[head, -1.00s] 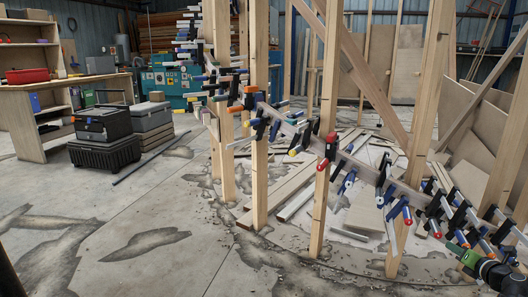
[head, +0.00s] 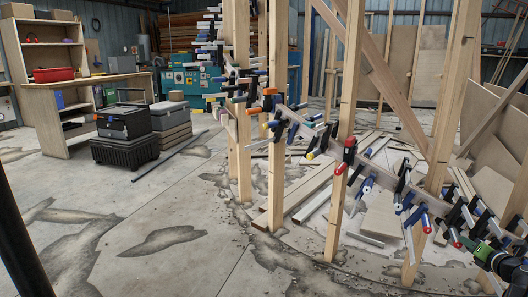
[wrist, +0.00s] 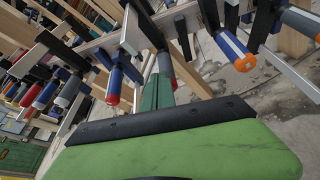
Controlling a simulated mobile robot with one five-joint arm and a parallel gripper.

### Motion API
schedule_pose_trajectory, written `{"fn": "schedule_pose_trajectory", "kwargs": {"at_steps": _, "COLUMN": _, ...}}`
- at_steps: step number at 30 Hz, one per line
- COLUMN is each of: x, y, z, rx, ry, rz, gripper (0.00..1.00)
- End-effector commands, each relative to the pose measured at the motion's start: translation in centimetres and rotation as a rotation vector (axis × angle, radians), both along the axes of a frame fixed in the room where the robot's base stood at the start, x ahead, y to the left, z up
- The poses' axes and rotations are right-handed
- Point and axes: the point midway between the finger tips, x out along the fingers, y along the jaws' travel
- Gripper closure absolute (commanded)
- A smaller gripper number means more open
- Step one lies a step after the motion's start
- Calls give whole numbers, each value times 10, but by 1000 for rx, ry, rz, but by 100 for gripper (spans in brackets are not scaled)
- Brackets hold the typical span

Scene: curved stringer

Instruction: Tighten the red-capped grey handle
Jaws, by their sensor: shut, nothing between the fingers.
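In the wrist view a grey handle with a red end (wrist: 164,65) shows just beyond the tips of my gripper (wrist: 157,92). The green fingers are together, with nothing between them, and overlap the handle's red end in the picture. I cannot tell whether they touch it. In the head view my gripper (head: 481,246) reaches in from the lower right corner, close to the clamps at the right end of the curved stringer (head: 400,187). The target handle is too small and crowded to pick out there.
Beside it in the wrist view are a blue handle with a red end (wrist: 114,84) and a blue-and-orange handle (wrist: 234,48). Several clamp bars stick out around them. Wooden posts (head: 343,130) stand along the stringer. The concrete floor at left (head: 120,215) is open.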

Motion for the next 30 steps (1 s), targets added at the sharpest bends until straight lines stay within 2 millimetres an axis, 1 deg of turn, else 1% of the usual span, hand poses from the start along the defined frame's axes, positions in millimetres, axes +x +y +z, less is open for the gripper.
{"fn": "schedule_pose_trajectory", "kwargs": {"at_steps": 20, "x": 1, "y": 1, "z": -5, "rx": 0, "ry": 1, "rz": 0, "gripper": 100}}
{"fn": "schedule_pose_trajectory", "kwargs": {"at_steps": 30, "x": -1, "y": -6, "z": -8, "rx": -1, "ry": 1, "rz": 0, "gripper": 100}}
